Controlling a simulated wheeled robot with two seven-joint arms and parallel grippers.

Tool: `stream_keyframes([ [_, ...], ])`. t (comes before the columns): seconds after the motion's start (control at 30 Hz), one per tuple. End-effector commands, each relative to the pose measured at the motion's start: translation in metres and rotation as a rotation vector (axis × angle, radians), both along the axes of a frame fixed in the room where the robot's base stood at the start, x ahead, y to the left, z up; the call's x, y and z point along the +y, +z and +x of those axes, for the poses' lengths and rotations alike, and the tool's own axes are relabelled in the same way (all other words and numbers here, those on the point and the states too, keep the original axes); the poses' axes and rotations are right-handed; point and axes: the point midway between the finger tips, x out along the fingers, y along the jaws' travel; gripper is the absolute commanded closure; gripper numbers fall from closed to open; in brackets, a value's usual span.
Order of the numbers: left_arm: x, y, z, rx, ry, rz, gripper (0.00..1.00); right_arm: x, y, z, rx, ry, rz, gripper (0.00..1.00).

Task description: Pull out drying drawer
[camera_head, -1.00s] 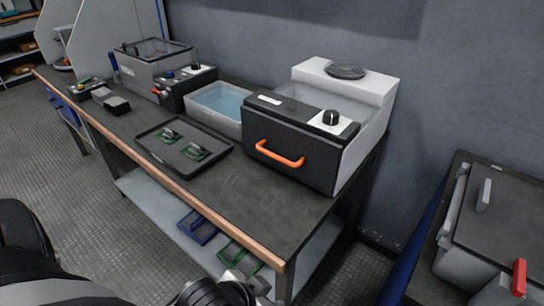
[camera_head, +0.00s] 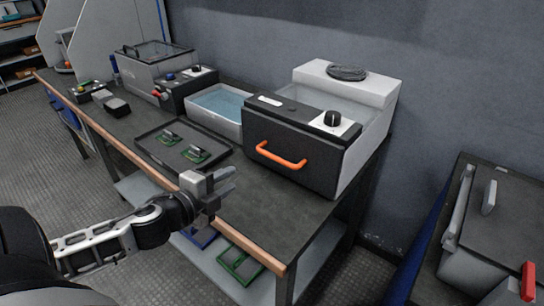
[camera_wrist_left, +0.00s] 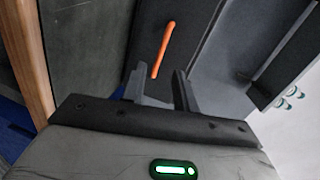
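The drying drawer (camera_head: 300,152) is the dark front of a white and grey dryer box at the right end of the workbench. It sits flush with the box and looks shut. Its orange bar handle (camera_head: 281,155) faces me, and the handle also shows in the left wrist view (camera_wrist_left: 163,48). My left gripper (camera_head: 228,180) is over the bench's front edge, left of and nearer than the handle, and touches nothing. In the left wrist view its two fingers (camera_wrist_left: 158,84) stand apart and empty, with the handle beyond them. My right gripper is not in view.
A black tray (camera_head: 158,157) with green circuit boards lies left of the dryer. A water basin (camera_head: 217,108) stands behind it. The bench top (camera_head: 262,205) before the drawer is clear. Another bench with a grey box (camera_head: 500,225) stands at the right.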

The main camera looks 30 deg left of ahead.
Motion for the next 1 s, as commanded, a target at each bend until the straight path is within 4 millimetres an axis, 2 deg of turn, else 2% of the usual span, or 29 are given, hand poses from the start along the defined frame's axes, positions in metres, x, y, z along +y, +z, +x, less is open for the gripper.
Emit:
stream_keyframes([
  [0.1,-0.002,0.006,0.006,-0.018,-0.088,0.073,0.7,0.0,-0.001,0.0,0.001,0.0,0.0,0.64],
  [0.27,-0.004,0.005,0.018,-0.024,-0.105,0.084,0.7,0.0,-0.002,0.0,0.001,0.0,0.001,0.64],
  [1.0,-0.012,-0.018,0.129,-0.023,-0.098,0.077,0.7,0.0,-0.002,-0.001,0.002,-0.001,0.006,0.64],
])
